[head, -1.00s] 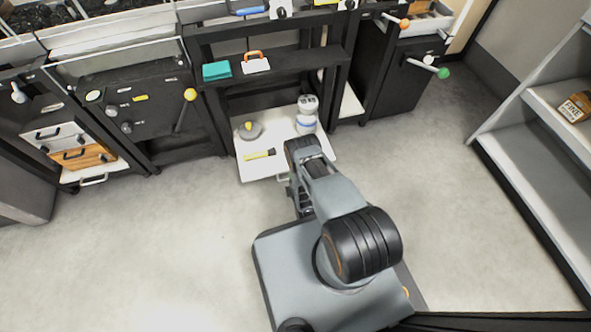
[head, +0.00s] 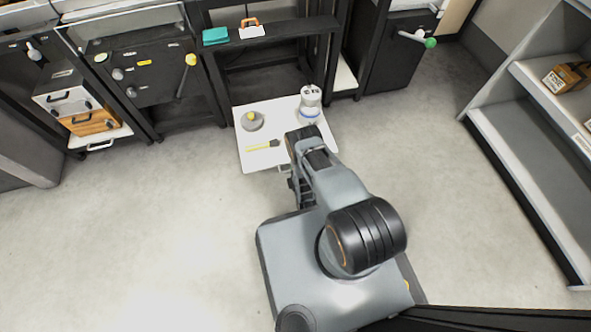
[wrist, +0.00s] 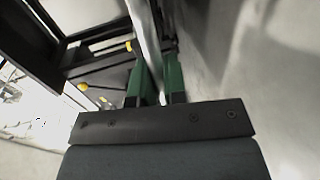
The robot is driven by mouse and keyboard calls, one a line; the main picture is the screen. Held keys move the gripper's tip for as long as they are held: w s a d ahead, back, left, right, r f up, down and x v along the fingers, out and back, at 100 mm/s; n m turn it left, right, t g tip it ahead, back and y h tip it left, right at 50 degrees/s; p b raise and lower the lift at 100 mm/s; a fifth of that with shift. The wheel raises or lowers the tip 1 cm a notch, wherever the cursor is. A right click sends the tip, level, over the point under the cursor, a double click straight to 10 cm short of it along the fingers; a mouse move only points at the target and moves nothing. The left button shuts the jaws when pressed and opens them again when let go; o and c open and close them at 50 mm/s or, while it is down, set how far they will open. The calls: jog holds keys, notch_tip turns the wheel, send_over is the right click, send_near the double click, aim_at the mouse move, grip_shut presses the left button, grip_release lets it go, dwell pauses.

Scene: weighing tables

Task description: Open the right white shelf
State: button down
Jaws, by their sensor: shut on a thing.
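The white shelf (head: 259,161) is pulled out from the middle black frame, low above the floor, in the head view. A small handle (head: 283,168) shows on its front edge. My gripper (wrist: 158,78) has green fingers on both sides of a pale, blurred edge in the wrist view, and is shut on what appears to be this handle. In the head view my arm hides the grip. On the shelf are a white bottle (head: 310,103), a grey round object with a yellow knob (head: 252,121) and a yellow-black tool (head: 262,146).
Another white shelf (head: 97,144) at the left carries drawer boxes (head: 85,108). A white strip (head: 346,104) shows low at the right of the frame. A grey rack (head: 520,155) stands at far right. The floor (head: 150,220) is clear on both sides.

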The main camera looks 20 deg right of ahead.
jog(key=shift+d, duration=0.15)
jog(key=c, duration=1.2)
grip_release()
